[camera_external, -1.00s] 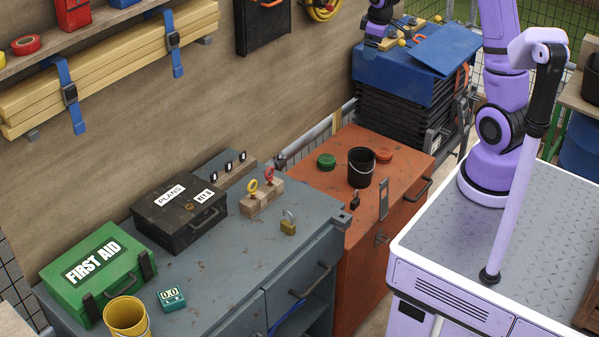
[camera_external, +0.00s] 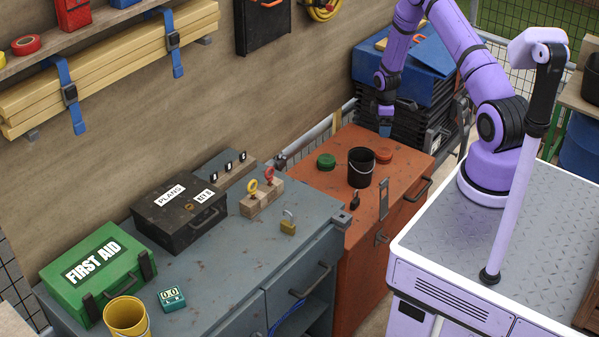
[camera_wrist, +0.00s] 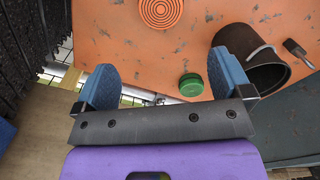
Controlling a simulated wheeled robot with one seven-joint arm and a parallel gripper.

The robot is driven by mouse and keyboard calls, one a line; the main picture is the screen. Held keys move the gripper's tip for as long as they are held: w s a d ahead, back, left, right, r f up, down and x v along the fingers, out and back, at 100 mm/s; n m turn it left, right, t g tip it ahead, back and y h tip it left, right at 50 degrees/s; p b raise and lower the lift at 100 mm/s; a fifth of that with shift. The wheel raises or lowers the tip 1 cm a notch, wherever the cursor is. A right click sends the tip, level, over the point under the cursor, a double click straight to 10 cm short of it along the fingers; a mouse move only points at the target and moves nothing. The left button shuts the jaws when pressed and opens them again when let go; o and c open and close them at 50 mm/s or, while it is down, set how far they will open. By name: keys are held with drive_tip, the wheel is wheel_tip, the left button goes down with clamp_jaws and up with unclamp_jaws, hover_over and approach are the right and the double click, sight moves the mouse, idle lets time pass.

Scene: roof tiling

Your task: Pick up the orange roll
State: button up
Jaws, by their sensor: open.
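The orange roll (camera_external: 384,155) lies flat on the orange cabinet top (camera_external: 330,200), behind and to the right of the black bucket. In the wrist view the roll (camera_wrist: 161,12) is a ringed orange disc at the top edge, partly cut off and beyond my fingertips. My gripper (camera_external: 385,128) hangs above the far end of the cabinet, just over the roll in the outside view. In the wrist view my gripper (camera_wrist: 160,82) has its two blue fingers wide apart with nothing held between them.
A black bucket (camera_external: 361,170) and a green roll (camera_external: 326,161) stand near the orange roll. A dark brush-like tool (camera_external: 355,201) lies in front of the bucket.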

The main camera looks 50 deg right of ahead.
sight(384, 151)
drive_tip(key=shift+s+d+f, duration=0.1)
drive_tip(key=shift+s+f, duration=0.1)
drive_tip(key=shift+f, duration=0.4)
drive_tip(key=shift+s+d+f, duration=0.1)
drive_tip(key=shift+s+f, duration=0.05)
drive_tip(key=shift+f, duration=0.45)
drive_tip(key=f, duration=1)
drive_tip(key=shift+s+f, duration=0.2)
drive_tip(key=shift+f, duration=0.15)
drive_tip(key=shift+c, duration=0.2)
drive_tip(key=c, duration=1)
